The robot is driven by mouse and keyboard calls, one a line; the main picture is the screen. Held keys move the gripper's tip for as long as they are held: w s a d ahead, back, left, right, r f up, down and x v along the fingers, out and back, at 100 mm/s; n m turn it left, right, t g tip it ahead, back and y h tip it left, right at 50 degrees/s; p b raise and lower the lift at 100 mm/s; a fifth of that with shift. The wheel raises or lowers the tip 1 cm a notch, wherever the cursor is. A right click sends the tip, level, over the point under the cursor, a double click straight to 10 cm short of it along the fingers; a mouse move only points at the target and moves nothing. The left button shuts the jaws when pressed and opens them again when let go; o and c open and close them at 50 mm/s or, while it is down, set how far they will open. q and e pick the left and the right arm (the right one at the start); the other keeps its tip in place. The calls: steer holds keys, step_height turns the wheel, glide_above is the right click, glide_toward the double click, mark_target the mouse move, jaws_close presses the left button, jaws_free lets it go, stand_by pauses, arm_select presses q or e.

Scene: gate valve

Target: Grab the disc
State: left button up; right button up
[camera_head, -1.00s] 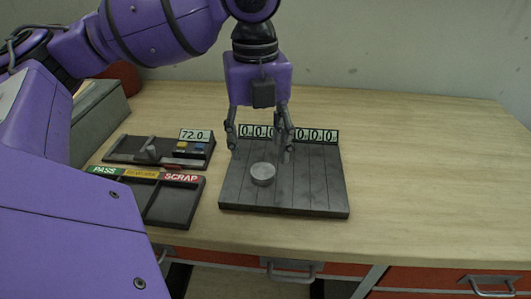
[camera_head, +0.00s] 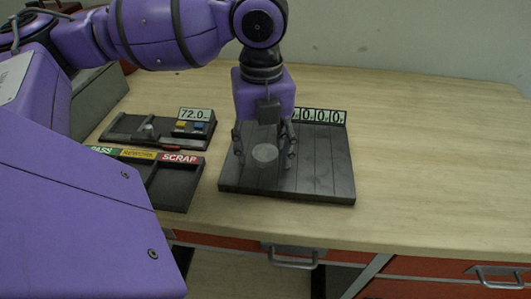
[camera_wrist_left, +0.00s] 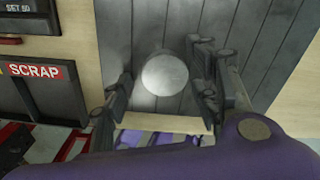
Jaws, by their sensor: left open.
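The disc (camera_head: 265,153) is a small round light-grey piece lying on the dark grooved plate (camera_head: 325,180), towards its left side. In the left wrist view the disc (camera_wrist_left: 164,74) shows from above. My left gripper (camera_head: 265,160) points down over the plate, open, with one finger on each side of the disc. In the left wrist view the open fingers (camera_wrist_left: 165,95) stand apart, the left one lower left of the disc and the right one to its right, with gaps to it. Whether the fingertips touch the plate I cannot tell. My right gripper is not in view.
Left of the plate stands a tray (camera_head: 178,193) labelled PASS, REWORK and SCRAP. Behind it is a panel with a 72.0 display (camera_head: 196,115) and buttons. A digit display (camera_head: 325,116) stands at the plate's back edge. The wooden table is clear on the right.

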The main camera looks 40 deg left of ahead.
arm_select(q)
steer(key=shift+c, duration=1.2)
steer(key=c, duration=1.1)
steer(key=shift+r, duration=0.1)
jaws_close()
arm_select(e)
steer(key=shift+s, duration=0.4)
arm_select(q)
steer(key=shift+r, duration=0.1)
